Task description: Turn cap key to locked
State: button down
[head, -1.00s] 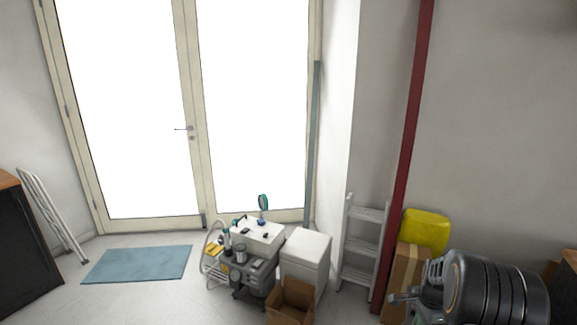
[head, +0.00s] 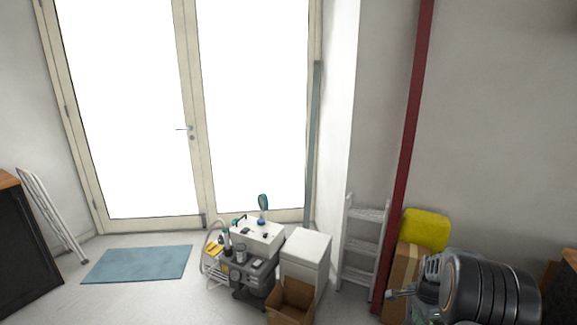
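I cannot make out a cap key or its lock position in the head view. A small wheeled cart (head: 240,272) with a white box-shaped unit (head: 257,235) on top stands on the floor at the lower middle. Small dark and teal parts on it are too small to tell apart. My arm comes in at the lower right, and what looks like my gripper (head: 398,294) is at its left end, partly cut off by the frame edge. It is well to the right of the cart and touches nothing that I can see. Its finger opening is not clear.
A white cabinet (head: 306,262) and an open cardboard box (head: 291,303) stand right of the cart. A step ladder (head: 363,245), a red post (head: 405,150) and a yellow item (head: 425,229) on a carton are farther right. A blue mat (head: 138,264) lies on open floor at left.

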jog(key=shift+a, duration=0.15)
jog(key=shift+w+a, duration=0.15)
jog(key=shift+a, duration=0.05)
jog(key=shift+r+p, duration=2)
jog(key=shift+r, duration=1)
jog(key=shift+r, duration=0.1)
